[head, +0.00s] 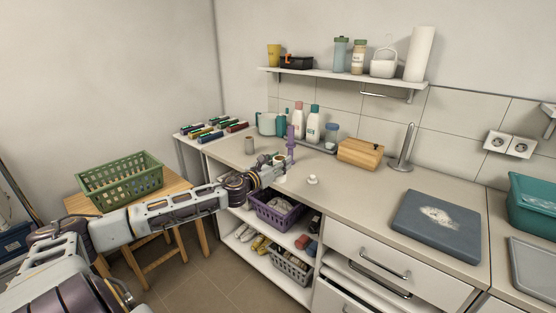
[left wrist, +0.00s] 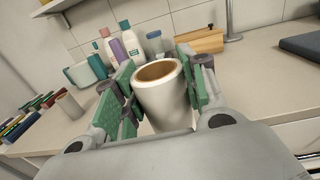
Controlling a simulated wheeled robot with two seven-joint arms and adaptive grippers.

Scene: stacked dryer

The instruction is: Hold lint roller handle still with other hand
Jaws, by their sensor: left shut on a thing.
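My left gripper (head: 279,165) is over the counter and shut on a white roll (left wrist: 165,103) with a brown cardboard core. In the left wrist view the green finger pads (left wrist: 160,88) press on both sides of the roll, which stands upright with its open end up. A slim purple upright thing (head: 290,138), perhaps the lint roller handle, stands just behind the gripper. My right gripper is not in view.
A small beige roll (head: 249,145) stands left of the gripper. Bottles (head: 313,124), a wooden box (head: 360,153) and a metal stand (head: 404,150) line the wall. A small white item (head: 312,180) lies right of the gripper.

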